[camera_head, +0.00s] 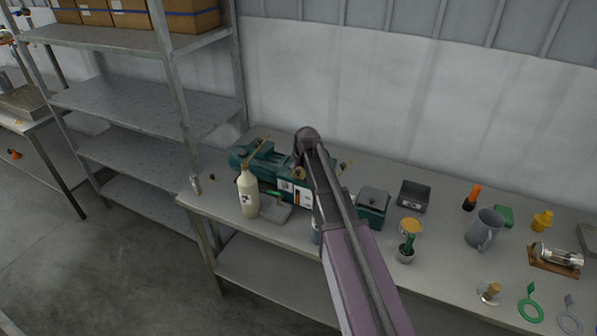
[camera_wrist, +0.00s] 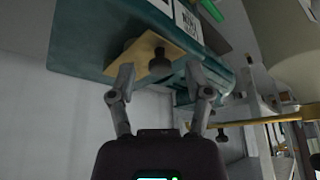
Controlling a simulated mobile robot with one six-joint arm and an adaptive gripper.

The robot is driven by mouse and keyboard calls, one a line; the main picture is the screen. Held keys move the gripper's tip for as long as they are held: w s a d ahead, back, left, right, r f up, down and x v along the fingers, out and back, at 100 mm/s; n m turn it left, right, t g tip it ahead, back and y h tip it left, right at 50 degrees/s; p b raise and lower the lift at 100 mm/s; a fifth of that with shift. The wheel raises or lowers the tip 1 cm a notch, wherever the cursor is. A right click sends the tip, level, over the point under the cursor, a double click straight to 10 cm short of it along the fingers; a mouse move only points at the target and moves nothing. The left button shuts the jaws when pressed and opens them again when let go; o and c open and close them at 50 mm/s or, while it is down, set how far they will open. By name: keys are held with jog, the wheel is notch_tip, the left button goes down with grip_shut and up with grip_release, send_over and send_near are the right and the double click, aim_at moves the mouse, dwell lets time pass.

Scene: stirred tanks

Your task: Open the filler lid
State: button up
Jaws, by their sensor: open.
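A teal machine (camera_head: 262,160) stands on the bench in the head view, partly hidden behind my arm. In the wrist view, the teal housing (camera_wrist: 85,50) fills the top. A tan plate with a dark knob (camera_wrist: 160,62) sits on it; it looks like the filler lid, though I cannot be sure. The plate (camera_wrist: 146,46) appears flat against the housing. My gripper (camera_wrist: 159,75) is open and empty, with one finger on each side of the knob in the picture. I cannot tell whether either finger touches it. The fingers are hidden in the head view.
A cream bottle (camera_head: 248,193) stands left of my arm, by a grey tray (camera_head: 272,212). A thin brass rod (camera_wrist: 255,122) crosses right of my gripper.

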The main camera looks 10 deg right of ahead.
grip_shut()
